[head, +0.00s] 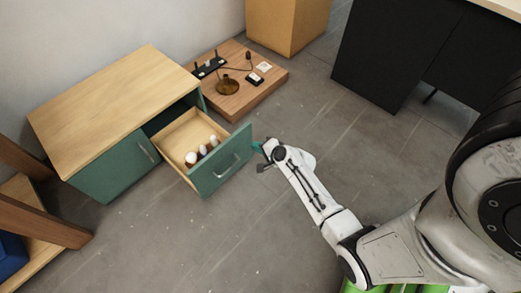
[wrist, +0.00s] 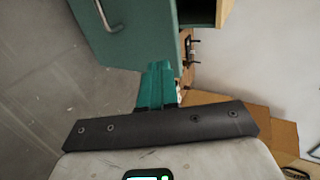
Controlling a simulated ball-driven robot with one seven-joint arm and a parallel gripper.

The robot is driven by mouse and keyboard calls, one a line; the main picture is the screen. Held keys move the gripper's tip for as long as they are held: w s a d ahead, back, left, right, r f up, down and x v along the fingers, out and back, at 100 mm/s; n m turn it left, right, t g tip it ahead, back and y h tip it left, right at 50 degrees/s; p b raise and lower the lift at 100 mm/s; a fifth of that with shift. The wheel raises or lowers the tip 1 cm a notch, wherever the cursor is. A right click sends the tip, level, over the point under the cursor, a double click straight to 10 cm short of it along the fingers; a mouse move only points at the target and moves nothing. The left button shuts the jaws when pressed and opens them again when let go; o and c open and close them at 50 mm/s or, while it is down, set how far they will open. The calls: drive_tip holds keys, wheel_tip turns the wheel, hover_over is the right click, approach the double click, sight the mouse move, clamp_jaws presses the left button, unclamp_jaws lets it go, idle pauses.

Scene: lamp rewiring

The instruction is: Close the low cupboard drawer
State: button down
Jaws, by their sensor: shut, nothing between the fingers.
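The low cupboard (head: 115,100) has a pale wood top and green fronts. Its right-hand drawer (head: 222,168) stands pulled well out, with its green front and metal handle facing the lower right. Several white bulb-like items with dark bases (head: 202,150) lie in the drawer. My gripper (head: 257,148) is shut and empty, just off the right edge of the drawer front. In the wrist view its teal fingers (wrist: 158,72) overlap the edge of the green drawer front (wrist: 135,40); I cannot tell whether they touch it. The handle (wrist: 105,15) shows at the upper left there.
A wooden board (head: 240,98) with a lamp base and small parts lies on the floor behind the drawer. A yellow-brown box (head: 288,22) stands at the back, a dark desk (head: 395,50) at the upper right. Grey floor (head: 225,240) is clear in front of the drawer.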

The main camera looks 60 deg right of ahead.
sight(237, 136)
drive_tip(key=x, duration=0.2)
drive_tip(key=b+x, duration=0.1)
drive_tip(key=x, duration=0.2)
drive_tip(key=r+b+x, duration=0.1)
drive_tip(key=x, duration=0.1)
drive_tip(key=shift+w+d, duration=0.15)
drive_tip(key=shift+w, duration=0.3)
drive_tip(key=shift+w+d, duration=0.2)
drive_tip(key=shift+w, duration=0.5)
